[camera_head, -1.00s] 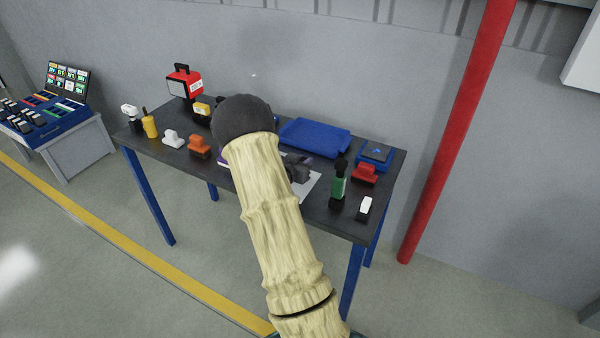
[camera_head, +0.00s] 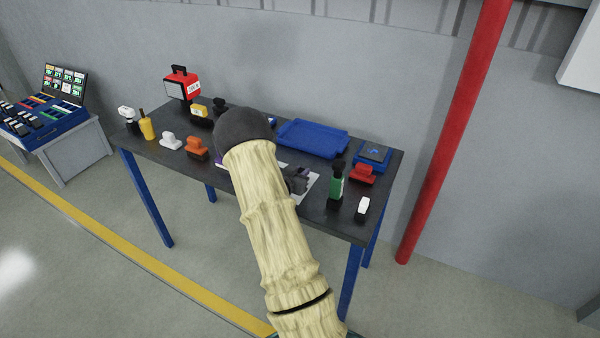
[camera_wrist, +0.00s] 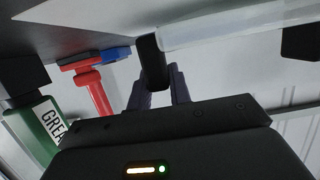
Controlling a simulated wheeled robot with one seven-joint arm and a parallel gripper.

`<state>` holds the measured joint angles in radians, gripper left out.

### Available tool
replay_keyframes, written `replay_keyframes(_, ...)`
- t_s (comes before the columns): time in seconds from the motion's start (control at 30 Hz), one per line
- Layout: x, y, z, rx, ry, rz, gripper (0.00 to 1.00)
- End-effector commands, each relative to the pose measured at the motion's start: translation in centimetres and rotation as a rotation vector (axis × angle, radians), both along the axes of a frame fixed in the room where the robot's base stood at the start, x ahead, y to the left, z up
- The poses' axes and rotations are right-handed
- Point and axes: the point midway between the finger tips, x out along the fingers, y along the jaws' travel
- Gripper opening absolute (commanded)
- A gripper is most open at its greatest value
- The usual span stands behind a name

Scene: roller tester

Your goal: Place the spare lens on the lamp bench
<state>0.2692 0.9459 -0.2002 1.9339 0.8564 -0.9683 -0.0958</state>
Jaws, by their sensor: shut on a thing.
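My gripper (camera_wrist: 161,86) is shut on a dark, rounded piece (camera_wrist: 152,62) in the wrist view. A pale, translucent bar (camera_wrist: 235,27) extends right beside this piece; I cannot tell whether they are joined or whether this is the spare lens. In the head view, my arm hides much of the gripper area, and a dark part shows just right of the arm over a white sheet (camera_head: 312,186). A dark-topped bench with blue legs (camera_head: 335,222) stands below; no label shows whether it is the lamp bench.
A green bottle (camera_head: 336,188), a red piece (camera_head: 362,174), a white-topped piece (camera_head: 362,208), a blue tray (camera_head: 312,139) and a blue box (camera_head: 373,155) crowd the bench's right part. Several small items and a red case (camera_head: 182,84) stand left. A red pole (camera_head: 455,130) rises at right.

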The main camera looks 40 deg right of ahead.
Motion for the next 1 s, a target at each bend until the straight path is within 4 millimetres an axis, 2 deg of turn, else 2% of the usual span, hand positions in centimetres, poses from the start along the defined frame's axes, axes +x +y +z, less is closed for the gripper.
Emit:
replay_keyframes(0.03, 0.0, 0.0, -0.2, -0.001, 0.0, 0.0, 0.0)
replay_keyframes(0.07, 0.0, 0.0, -0.2, 0.0, 0.0, 0.0, 0.24)
replay_keyframes(0.17, 0.0, 0.0, -0.2, 0.0, 0.0, 0.0, 0.42)
replay_keyframes(0.57, 0.0, 0.2, 0.2, 0.001, 0.0, 0.001, 0.42)
replay_keyframes(0.77, -1.0, 2.7, 0.9, 0.001, 0.0, 0.003, 0.42)
replay_keyframes(1.0, -2.7, 6.9, 2.4, 0.0, 0.0, 0.004, 0.42)
